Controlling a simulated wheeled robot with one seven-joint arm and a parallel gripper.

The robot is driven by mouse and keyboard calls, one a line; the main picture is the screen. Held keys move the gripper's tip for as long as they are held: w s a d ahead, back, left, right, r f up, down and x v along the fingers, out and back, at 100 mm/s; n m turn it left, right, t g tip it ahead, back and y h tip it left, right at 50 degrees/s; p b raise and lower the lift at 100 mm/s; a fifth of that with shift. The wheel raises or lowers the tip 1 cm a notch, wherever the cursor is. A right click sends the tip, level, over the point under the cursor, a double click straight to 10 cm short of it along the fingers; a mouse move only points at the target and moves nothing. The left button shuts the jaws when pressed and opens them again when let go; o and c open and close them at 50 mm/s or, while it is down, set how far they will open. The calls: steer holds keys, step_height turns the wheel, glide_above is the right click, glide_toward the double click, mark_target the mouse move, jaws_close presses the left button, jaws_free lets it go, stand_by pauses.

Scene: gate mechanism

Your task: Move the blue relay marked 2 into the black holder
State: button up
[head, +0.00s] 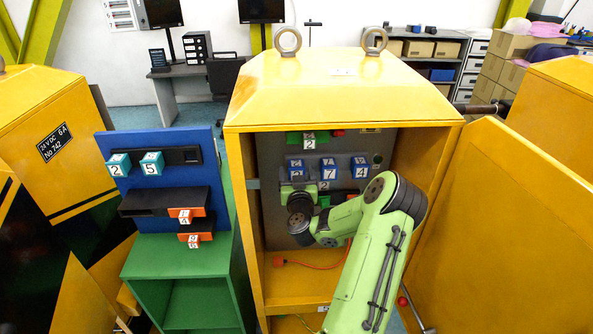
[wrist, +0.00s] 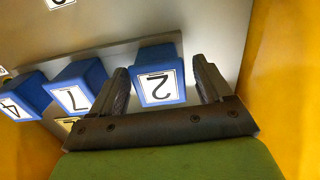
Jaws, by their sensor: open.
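The blue relay marked 2 (head: 295,168) is the leftmost of three blue relays on the grey panel inside the yellow cabinet. In the wrist view, the relay (wrist: 160,73) appears upside down between the fingers of my gripper (wrist: 163,82). The fingers are open on either side of it; I cannot tell whether either touches it. In the head view, my gripper is largely hidden by my wrist, just below this relay. A black bar-like holder (head: 186,156) is on the upper blue board, and a larger black box-like holder (head: 150,203) is below it.
Blue relays marked 7 (head: 329,168) and 4 (head: 360,168) stand to the right. Teal relays 2 (head: 118,165) and 5 (head: 152,163) and orange relays (head: 186,215) are on the blue board (head: 130,190). The cabinet's yellow left wall (head: 245,210) separates panel and board.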

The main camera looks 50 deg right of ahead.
steer(key=c, duration=1)
steer(key=shift+s, duration=0.1)
steer(key=shift+s+a, duration=0.15)
steer(key=shift+a, duration=0.05)
steer(key=shift+b, duration=0.3)
steer(key=b+v, duration=0.4)
steer(key=v, duration=0.1)
